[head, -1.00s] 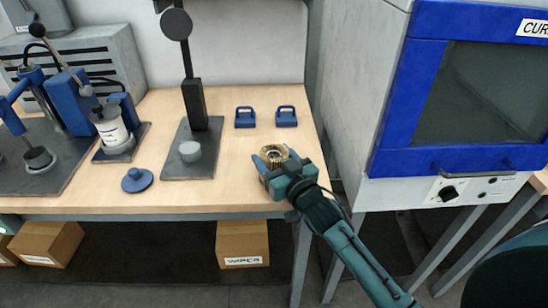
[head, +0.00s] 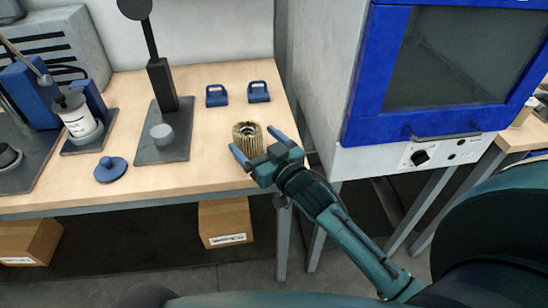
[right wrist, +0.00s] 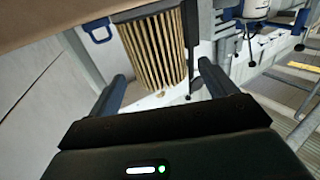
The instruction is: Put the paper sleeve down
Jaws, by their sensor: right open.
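The paper sleeve (head: 247,129), a tan pleated cylinder with a round opening in its top, stands upright on the workbench (head: 210,120) near its right front part. My right gripper (head: 253,140) is open, its two blue fingers spread at the near side of the sleeve. In the right wrist view the sleeve (right wrist: 155,48) shows ahead, between the lines of the two fingertips (right wrist: 163,72), with a gap to the palm. I cannot tell whether the fingertips still flank its near edge. My left gripper is not in view.
Two blue handled pieces (head: 217,96) (head: 259,92) lie behind the sleeve. A grey stand (head: 162,140) and a blue knobbed disc (head: 111,169) are to the left. A blue-framed cabinet (head: 355,115) stands right of the bench. Bare wood lies around the sleeve.

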